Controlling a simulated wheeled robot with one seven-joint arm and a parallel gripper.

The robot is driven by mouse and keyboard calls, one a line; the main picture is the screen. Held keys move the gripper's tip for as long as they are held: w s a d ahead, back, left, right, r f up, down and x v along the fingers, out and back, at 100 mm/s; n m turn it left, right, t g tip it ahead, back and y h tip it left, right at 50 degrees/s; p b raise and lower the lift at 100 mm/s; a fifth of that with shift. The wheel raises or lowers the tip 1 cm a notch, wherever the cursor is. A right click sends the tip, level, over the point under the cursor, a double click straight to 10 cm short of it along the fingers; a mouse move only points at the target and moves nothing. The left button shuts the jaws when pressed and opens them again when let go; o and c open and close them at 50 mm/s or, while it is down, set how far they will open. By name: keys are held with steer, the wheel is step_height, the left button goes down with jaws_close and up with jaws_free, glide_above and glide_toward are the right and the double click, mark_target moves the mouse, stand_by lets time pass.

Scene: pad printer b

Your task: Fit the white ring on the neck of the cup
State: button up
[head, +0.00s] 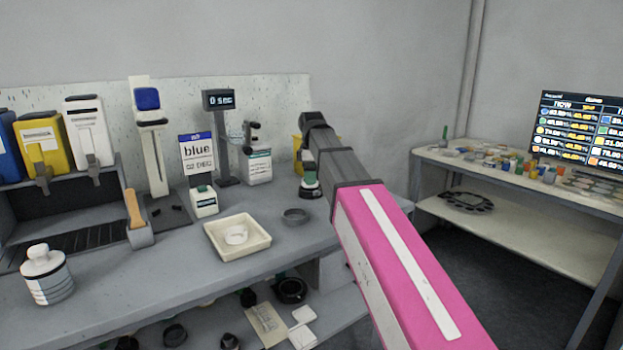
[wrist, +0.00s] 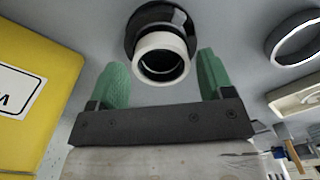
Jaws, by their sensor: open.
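The dark cup (wrist: 181,20) stands on the bench, also visible in the head view (head: 310,193) below the end of my arm. The white ring (wrist: 161,43) sits around the dark opening at the cup's neck in the wrist view. I cannot tell how far down it sits. My gripper (wrist: 163,62) is open, with one green finger on each side of the white ring and a gap visible at both sides. In the head view my gripper (head: 310,172) is small and mostly hidden by my arm.
A dark grey ring (head: 295,215) lies left of the cup. A cream tray (head: 218,247) holding a white round piece (head: 236,235) is further left. A yellow container (wrist: 50,60) stands close to my gripper. A display post (head: 222,140) and bottles stand behind.

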steer(key=shift+r, duration=0.35)
steer(key=o, duration=0.5)
step_height(320, 180, up, 11)
steer(key=shift+f, duration=0.1)
stand_by(0.4)
